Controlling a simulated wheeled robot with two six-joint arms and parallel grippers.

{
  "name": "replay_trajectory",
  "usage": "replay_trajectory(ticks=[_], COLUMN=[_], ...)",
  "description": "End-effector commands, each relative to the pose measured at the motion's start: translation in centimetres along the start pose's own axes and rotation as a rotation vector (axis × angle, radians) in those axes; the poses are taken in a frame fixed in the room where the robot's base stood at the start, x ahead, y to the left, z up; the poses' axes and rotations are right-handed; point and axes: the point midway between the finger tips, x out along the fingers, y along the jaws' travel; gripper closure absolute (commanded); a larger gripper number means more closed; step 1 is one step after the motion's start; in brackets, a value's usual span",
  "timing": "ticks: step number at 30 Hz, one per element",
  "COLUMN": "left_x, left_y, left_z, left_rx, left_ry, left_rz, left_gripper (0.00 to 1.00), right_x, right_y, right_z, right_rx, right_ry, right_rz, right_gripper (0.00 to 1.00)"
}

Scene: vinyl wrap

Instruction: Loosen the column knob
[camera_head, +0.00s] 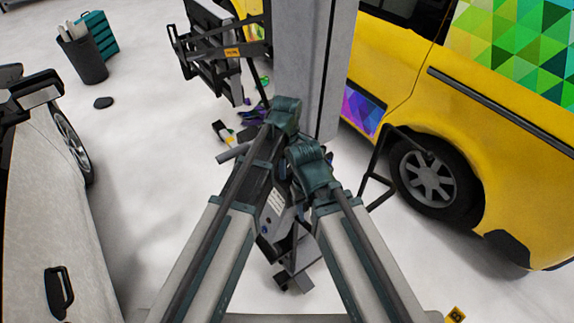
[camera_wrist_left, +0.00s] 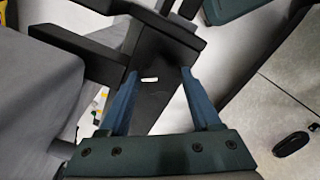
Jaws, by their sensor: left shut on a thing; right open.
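My left gripper (camera_wrist_left: 158,78) has its two blue fingers on either side of a dark, flat bar (camera_wrist_left: 153,92) with a small white slot. It is shut on this dark part, with the fingers held apart by it. In the head view my left wrist hides most of that gripper beside the grey column (camera_head: 303,50). My right gripper (camera_head: 297,205) is lower, in front of a dark stand, and is open; its fingertips are hard to make out. I cannot make out the column knob clearly.
A yellow van (camera_head: 400,90) stands at the right and a pale car (camera_head: 45,210) at the left. A black bin (camera_head: 85,58) and a teal case (camera_head: 97,32) stand at the back left.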

Motion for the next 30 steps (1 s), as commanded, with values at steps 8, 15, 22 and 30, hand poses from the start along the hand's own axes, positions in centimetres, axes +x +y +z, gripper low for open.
replay_trajectory(ticks=[8,15,22,30], left_x=[0.0,-0.1,-1.2,-4.6], left_y=[0.0,0.0,0.0,0.0], left_z=[0.0,0.0,0.0,0.0], left_rx=[-0.001,0.0,0.0,0.0], left_ry=[0.0,0.0,0.0,0.0], left_rz=[0.0,0.0,0.0,0.0], left_gripper=[0.06,0.06,0.06,0.06], right_x=[0.0,-0.1,-1.2,-4.6], right_y=[0.0,0.0,0.1,0.4], right_z=[0.0,0.0,0.1,0.3], right_rx=[0.0,0.0,0.001,0.004], right_ry=[0.0,0.0,0.0,-0.001], right_rz=[0.0,0.0,0.0,-0.001], right_gripper=[0.5,0.5,0.5,0.5])
